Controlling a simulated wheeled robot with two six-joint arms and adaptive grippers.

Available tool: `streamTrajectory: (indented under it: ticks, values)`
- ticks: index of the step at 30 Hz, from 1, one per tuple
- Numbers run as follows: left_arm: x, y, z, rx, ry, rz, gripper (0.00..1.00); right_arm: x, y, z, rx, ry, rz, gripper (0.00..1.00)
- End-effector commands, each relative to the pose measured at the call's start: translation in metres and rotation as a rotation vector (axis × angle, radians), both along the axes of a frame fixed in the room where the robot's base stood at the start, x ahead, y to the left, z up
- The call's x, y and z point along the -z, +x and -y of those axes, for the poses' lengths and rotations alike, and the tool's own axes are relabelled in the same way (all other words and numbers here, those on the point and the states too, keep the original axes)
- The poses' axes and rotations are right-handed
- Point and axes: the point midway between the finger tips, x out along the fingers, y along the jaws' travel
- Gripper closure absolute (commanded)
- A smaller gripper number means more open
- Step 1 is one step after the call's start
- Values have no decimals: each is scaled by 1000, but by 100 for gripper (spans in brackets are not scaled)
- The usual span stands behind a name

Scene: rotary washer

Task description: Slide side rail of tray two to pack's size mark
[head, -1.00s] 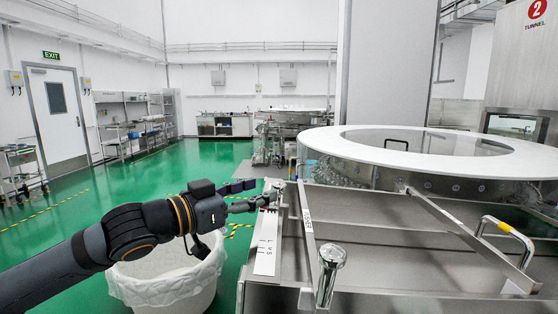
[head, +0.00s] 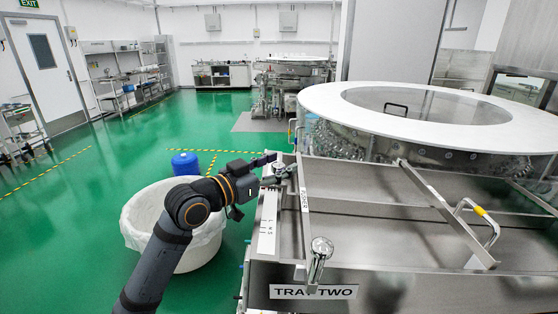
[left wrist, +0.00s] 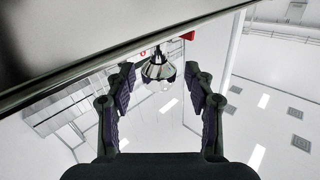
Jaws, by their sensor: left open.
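Tray two (head: 375,258) is a shallow steel tray with a TRAY TWO label on its front. A scale strip (head: 267,228) with size letters runs along its left edge. A narrow rail (head: 304,205) with a lettered label stands just right of the strip. My left gripper (head: 276,163) is at the far end of the strip, by a small metal knob (head: 281,169). In the left wrist view the open fingers (left wrist: 160,92) stand either side of a shiny knob (left wrist: 158,68), with a gap on both sides. A red part (left wrist: 188,36) shows beside it. My right gripper is out of view.
A diagonal steel bar (head: 445,210) crosses the tray, and a handle with a yellow band (head: 479,211) is at right. A bigger knob (head: 321,247) stands near the front. A round white-rimmed washer (head: 330,100) is behind. A lined white bin (head: 145,215) stands left below my arm.

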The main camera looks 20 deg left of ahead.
Motion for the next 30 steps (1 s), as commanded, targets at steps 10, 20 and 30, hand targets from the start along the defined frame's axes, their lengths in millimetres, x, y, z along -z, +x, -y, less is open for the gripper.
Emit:
streamTrajectory:
  ticks: [10,20,30]
  values:
    - [0,4,3,2,1,-1,46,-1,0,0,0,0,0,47]
    - [0,3,3,3,1,-1,84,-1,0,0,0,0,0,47]
    - [0,3,3,2,1,-1,100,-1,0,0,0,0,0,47]
